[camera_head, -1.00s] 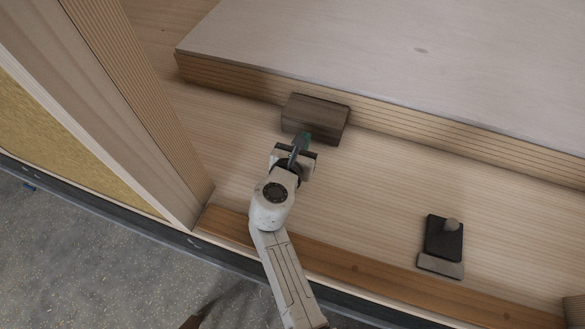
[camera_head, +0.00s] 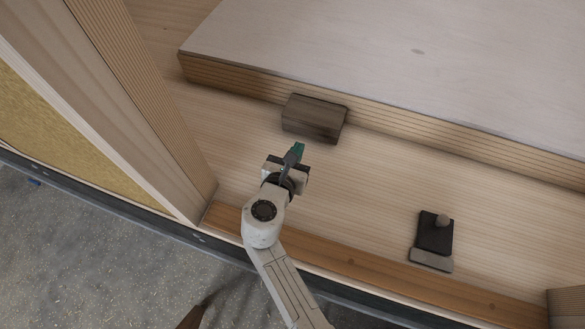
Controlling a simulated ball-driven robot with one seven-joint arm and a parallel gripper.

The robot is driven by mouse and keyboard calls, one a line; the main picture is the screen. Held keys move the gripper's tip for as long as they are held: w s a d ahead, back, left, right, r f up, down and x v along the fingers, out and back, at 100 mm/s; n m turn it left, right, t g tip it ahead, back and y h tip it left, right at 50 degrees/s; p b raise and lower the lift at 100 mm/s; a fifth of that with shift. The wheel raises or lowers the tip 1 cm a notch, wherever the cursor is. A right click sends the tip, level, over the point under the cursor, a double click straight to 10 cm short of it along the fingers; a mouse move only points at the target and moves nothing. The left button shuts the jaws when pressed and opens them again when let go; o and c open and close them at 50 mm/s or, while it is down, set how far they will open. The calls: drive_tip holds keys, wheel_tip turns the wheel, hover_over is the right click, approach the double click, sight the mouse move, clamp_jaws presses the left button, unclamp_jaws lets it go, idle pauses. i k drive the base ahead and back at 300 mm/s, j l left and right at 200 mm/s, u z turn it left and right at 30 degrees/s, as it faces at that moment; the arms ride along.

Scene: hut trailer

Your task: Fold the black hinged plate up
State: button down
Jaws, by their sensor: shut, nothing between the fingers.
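Whether the plate lies fully flat is hard to tell from this angle.
A dark wooden block (camera_head: 314,120) stands just beyond my gripper, against a raised pale platform (camera_head: 400,60). A brown wooden sill (camera_head: 350,262) runs along the near edge. A wooden wall post (camera_head: 150,110) is at the left. The floor between my gripper and the plate is clear.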

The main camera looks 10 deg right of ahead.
sight(435, 232)
drive_tip(key=k, duration=1)
